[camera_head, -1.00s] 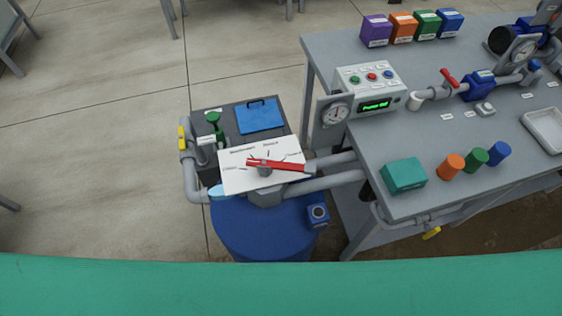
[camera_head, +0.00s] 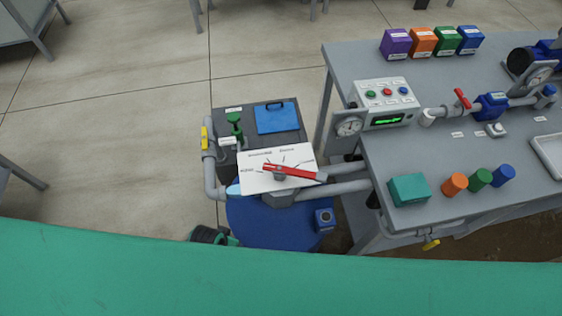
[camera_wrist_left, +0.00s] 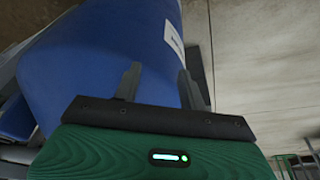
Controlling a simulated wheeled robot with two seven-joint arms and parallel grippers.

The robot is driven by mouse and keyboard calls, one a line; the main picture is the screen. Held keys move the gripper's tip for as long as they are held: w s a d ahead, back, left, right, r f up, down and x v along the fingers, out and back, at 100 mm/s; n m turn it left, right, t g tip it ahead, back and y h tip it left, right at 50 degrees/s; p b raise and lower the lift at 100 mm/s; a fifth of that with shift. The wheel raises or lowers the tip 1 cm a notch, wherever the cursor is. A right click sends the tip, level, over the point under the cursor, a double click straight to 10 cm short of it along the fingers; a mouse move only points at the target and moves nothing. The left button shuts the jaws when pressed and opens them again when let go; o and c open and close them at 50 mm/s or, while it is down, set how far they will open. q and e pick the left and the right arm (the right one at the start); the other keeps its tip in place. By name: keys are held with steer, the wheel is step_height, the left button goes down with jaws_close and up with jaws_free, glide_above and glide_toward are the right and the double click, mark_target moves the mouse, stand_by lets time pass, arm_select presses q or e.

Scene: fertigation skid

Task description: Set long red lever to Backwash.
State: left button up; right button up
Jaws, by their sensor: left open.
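The long red lever (camera_head: 292,171) lies across a white label plate (camera_head: 250,183) on a grey valve head above a blue tank (camera_head: 270,225). It points to the right and slightly down in the head view. Position marks and small labels fan around the plate; I cannot read them reliably, and the lever covers part of the right side. My left gripper (camera_wrist_left: 158,80) is open and empty in the left wrist view, with its fingers in front of the blue tank wall. A dark and green part of my left arm shows left of the tank in the head view. My right gripper is out of view.
A grey workbench (camera_head: 440,175) stands right of the tank, with a control box (camera_head: 385,103), gauge (camera_head: 348,126) and coloured blocks. Grey pipes join tank and bench. A pipe with a yellow handle (camera_head: 204,138) stands left of the plate.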

arm_select(q)
steer(key=w+d+r+m+h+p, duration=0.1)
steer(key=w+d+r+p, duration=0.15)
steer(key=r, duration=1.15)
steer(key=m+g+h+p, duration=0.2)
steer(key=m+g+h, duration=0.15)
steer(key=m, duration=1.25)
glide_toward(311, 174)
steer(key=shift+y, duration=0.55)
steer(key=p+x, duration=0.1)
steer(key=x, duration=0.2)
steer(key=p+x, duration=0.2)
steer(key=x, duration=0.2)
steer(key=shift+s+d+f+p, duration=0.15)
steer(key=shift+d+p, duration=0.15)
steer(key=shift+d, duration=0.25)
jaws_close()
